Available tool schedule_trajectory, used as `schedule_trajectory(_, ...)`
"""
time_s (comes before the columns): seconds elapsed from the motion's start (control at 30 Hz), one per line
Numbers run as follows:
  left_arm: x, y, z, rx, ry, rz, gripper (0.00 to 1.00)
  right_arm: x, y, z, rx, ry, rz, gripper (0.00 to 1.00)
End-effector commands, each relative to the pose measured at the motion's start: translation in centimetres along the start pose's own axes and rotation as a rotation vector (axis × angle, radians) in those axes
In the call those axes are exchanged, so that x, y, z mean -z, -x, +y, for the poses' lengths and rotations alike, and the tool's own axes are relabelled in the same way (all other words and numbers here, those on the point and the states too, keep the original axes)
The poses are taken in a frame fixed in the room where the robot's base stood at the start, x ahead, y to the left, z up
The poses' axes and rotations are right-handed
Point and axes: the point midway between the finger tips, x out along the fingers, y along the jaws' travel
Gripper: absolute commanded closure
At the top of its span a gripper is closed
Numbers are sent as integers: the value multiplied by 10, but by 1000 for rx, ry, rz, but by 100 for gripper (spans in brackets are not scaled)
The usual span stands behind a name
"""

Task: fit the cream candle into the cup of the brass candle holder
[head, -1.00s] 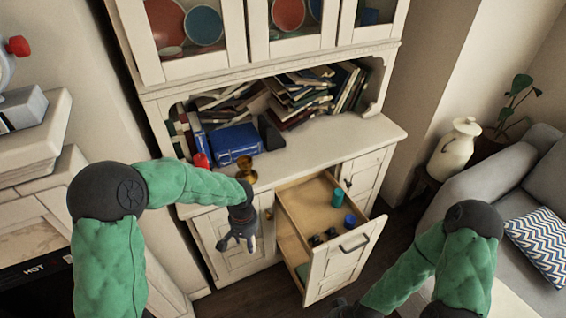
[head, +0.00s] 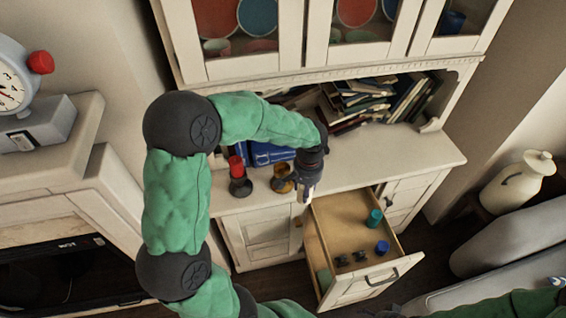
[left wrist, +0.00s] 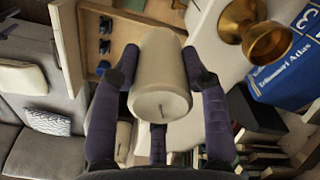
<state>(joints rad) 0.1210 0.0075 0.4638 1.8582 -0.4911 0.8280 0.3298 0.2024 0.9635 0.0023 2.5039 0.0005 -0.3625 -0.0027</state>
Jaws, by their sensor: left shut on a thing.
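The cream candle (left wrist: 158,75) is between the purple-grey fingers of my left gripper (left wrist: 160,88), its wick end toward the wrist camera. In the head view my left gripper (head: 306,180) is above the hutch counter's front edge, with the candle's pale lower end (head: 306,194) below it. The brass candle holder (head: 284,178) stands upright on the counter just left of the candle, partly behind the gripper. It shows in the left wrist view (left wrist: 238,22) to the right of the candle, apart from it, its cup open. My right gripper is not in view.
A red candle in a dark holder (head: 239,180) stands left of the brass holder. A blue atlas (left wrist: 290,78) lies behind it, with books on the shelf. An open drawer (head: 345,232) holding small items juts out below right. The counter's right part is clear.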

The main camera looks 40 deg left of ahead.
Motion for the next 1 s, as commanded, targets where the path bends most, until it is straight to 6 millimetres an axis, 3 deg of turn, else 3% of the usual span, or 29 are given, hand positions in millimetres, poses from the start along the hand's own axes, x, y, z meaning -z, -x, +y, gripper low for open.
schedule_trajectory(0.03, -6, 27, -14, -1, 24, 4, 91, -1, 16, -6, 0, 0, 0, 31)
schedule_trajectory(0.1, -15, 48, -30, -1, 42, 3, 91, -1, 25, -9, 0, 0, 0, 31)
schedule_trajectory(0.23, -29, 77, -50, -4, 68, 1, 91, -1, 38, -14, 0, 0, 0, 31)
schedule_trajectory(0.4, -39, 94, -62, -7, 85, -1, 91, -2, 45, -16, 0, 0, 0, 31)
schedule_trajectory(0.57, -29, 88, -71, -8, 88, -6, 91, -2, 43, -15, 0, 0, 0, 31)
schedule_trajectory(1.0, 43, 45, -112, -7, 87, -6, 91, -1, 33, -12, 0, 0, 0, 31)
